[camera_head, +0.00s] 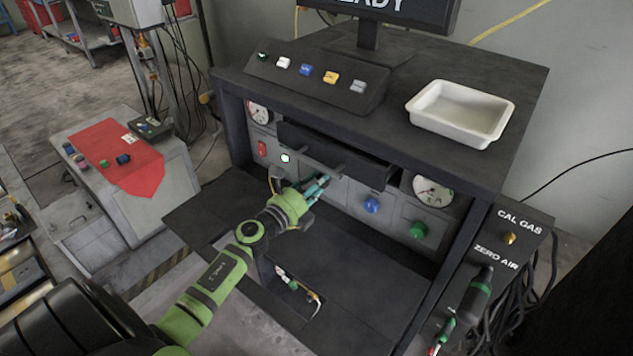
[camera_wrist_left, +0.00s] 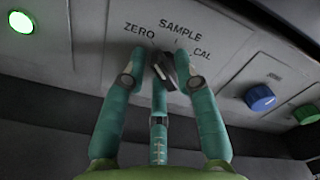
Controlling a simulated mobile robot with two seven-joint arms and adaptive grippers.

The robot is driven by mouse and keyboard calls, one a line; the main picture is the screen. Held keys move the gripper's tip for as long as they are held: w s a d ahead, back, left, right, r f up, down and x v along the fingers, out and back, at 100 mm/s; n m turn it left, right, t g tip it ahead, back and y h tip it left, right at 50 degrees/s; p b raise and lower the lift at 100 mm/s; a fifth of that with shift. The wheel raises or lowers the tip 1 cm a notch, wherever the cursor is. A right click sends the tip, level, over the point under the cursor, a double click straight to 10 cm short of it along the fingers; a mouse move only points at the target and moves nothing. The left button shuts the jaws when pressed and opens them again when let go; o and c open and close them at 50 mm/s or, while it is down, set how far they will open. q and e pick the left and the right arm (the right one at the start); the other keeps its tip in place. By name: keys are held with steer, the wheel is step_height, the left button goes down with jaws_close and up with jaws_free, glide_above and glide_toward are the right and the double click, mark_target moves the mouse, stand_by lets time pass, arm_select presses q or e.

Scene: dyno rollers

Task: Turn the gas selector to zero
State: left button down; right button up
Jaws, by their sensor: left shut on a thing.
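The gas selector is a small dark knob (camera_wrist_left: 181,68) on the grey panel in the left wrist view. The labels ZERO, SAMPLE and CAL (camera_wrist_left: 180,27) are printed in an arc above it. The fingers partly hide the knob, and I cannot tell which label it points to. My left gripper (camera_head: 322,182) reaches the cabinet's front panel below the drawer handle. In the left wrist view its teal fingers (camera_wrist_left: 162,80) are around the knob and shut on it. My right gripper is in neither view.
A lit green button (camera_head: 285,158) is left of the selector; blue (camera_head: 372,204) and green (camera_head: 418,230) knobs are right. A drawer (camera_head: 335,155) juts out above. A white tray (camera_head: 460,112) stands on the cabinet top. A dark shelf (camera_head: 345,265) extends below.

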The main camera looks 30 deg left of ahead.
arm_select(q)
steer(key=shift+a+n, duration=0.1)
steer(key=shift+n, duration=0.2)
steer(key=c, duration=1.1)
jaws_free()
steer(key=shift+c, duration=0.2)
steer(key=shift+s, duration=0.1)
steer(key=shift+s+f, duration=0.1)
steer(key=shift+s, duration=0.15)
steer(key=s, duration=0.7)
steer(key=s+a, duration=0.1)
steer(key=s, duration=0.3)
steer(key=shift+s, duration=0.15)
